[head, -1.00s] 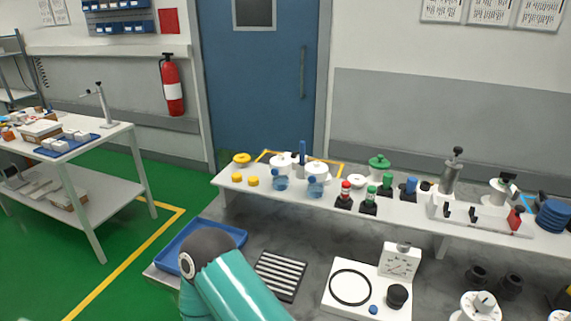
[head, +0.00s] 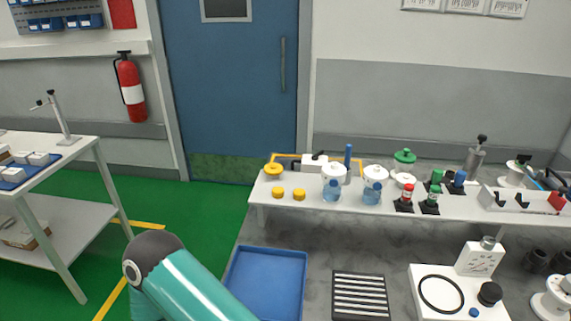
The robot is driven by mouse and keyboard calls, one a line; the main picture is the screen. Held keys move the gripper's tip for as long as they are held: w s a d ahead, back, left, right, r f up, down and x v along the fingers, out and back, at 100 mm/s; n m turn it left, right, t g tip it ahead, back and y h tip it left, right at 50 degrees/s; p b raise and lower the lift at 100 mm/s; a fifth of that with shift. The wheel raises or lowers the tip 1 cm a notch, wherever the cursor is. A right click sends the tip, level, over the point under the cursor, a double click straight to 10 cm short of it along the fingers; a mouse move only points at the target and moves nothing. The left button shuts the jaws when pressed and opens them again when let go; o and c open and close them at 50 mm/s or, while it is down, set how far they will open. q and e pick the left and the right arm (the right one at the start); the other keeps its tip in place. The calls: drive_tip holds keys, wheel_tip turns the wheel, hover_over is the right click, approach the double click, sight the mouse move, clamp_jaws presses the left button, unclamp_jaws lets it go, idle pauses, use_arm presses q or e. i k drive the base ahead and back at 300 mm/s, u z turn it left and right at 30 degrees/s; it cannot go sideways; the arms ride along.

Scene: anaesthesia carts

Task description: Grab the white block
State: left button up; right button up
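Several small white blocks (head: 38,158) sit in a blue tray on the white table at the far left, cut by the picture's left edge. Another white box-like block (head: 313,163) stands at the back of the raised white shelf, partly hidden behind the white-lidded jars; I cannot tell which block the task means. Neither of my grippers is in view. Only a teal and dark grey link of one of my arms shows at the lower left, over the floor and beside the bench.
An empty blue tray (head: 265,282) and a slotted dark rack (head: 360,295) lie on the grey bench. Jars, yellow caps (head: 299,194) and small bottles crowd the raised shelf (head: 330,210). Green floor (head: 200,210) is open between the left table (head: 88,150) and the bench.

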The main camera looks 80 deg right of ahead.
sight(308, 165)
drive_tip(key=u, duration=0.05)
drive_tip(key=i, duration=3.3)
drive_tip(key=z, duration=1.6)
drive_tip(key=i, duration=0.25)
drive_tip(key=z, duration=2.5)
drive_tip(key=i, duration=1.55)
drive_tip(key=u, duration=0.3)
